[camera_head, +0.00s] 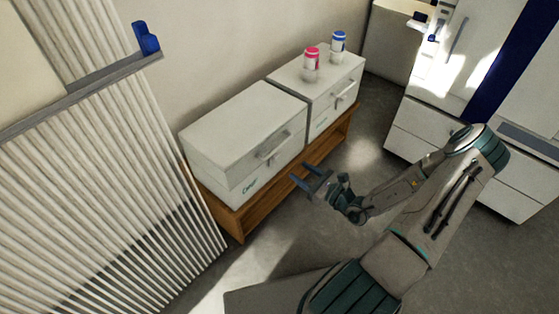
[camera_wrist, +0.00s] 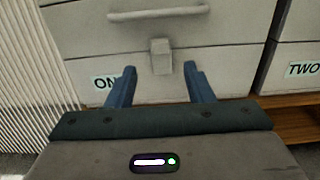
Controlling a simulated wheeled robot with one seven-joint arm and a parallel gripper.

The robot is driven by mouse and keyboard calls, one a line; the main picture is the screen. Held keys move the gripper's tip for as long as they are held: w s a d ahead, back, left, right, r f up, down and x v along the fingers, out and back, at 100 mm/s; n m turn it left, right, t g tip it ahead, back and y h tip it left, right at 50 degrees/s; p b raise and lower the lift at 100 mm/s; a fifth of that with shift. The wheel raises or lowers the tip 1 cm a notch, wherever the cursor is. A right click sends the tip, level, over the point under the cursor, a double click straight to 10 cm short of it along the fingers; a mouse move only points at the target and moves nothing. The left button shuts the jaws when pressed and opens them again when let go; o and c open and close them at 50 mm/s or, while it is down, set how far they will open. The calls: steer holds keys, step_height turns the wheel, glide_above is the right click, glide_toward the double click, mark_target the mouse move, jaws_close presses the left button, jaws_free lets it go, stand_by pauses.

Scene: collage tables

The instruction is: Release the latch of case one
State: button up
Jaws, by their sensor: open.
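Case one (camera_head: 240,150) is a white box with a lid, standing closed on a wooden bench. The latch (camera_wrist: 160,56) is a small grey block on the case front, below a bar handle (camera_wrist: 158,14). My gripper (camera_head: 303,177) is open and empty in front of the case. In the wrist view its two blue fingers (camera_wrist: 161,86) point at the case front, one on each side below the latch. I see no contact with the latch.
Case two (camera_head: 335,88), labelled "TWO" (camera_wrist: 304,69), stands right of case one. A pink-lidded jar (camera_head: 311,62) and a blue-lidded jar (camera_head: 338,46) stand on it. The wooden bench (camera_head: 236,222) runs beneath both. A ribbed panel (camera_head: 100,200) stands at left. White cabinets (camera_head: 430,120) stand at right.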

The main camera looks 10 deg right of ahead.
mark_target(279, 157)
steer(key=b+x, duration=0.2)
steer(key=x, duration=0.8)
steer(key=shift+s, duration=0.1)
steer(key=shift+c, duration=0.4)
steer(key=c, duration=0.7)
